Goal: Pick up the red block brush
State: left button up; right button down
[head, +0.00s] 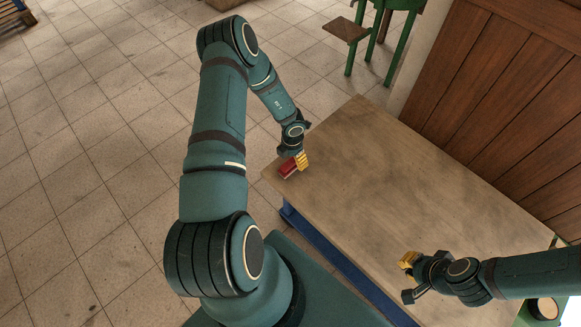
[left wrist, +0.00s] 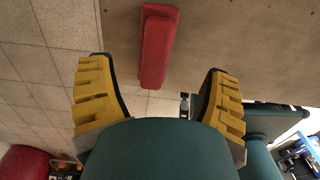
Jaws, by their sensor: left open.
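The red block brush (head: 288,167) lies at the left corner of the wooden table (head: 365,180). In the left wrist view the brush (left wrist: 158,45) is a long red block with one end at the table edge. My left gripper (head: 302,161) is at the brush in the head view and partly covers it. In the left wrist view its two yellow-padded fingers (left wrist: 155,65) are wide apart, with the brush between and beyond them and no contact seen. My right gripper (head: 409,259) is over the table's near right part, away from the brush; its jaw opening is unclear.
The rest of the tabletop is bare. A wooden plank wall (head: 510,95) stands behind the table on the right. A green-legged stand (head: 385,35) is on the tiled floor behind it. Open floor (head: 90,150) lies to the left.

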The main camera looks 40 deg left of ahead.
aim_at(291, 166)
pick_arm(q)
jog(key=f, duration=0.2)
jog(key=f+b, duration=0.1)
jog(key=f, duration=0.3)
jog(key=shift+a+f+b, duration=0.25)
jog(key=shift+a+b, duration=0.05)
jog(key=shift+b, duration=0.05)
jog(key=c, duration=1.3)
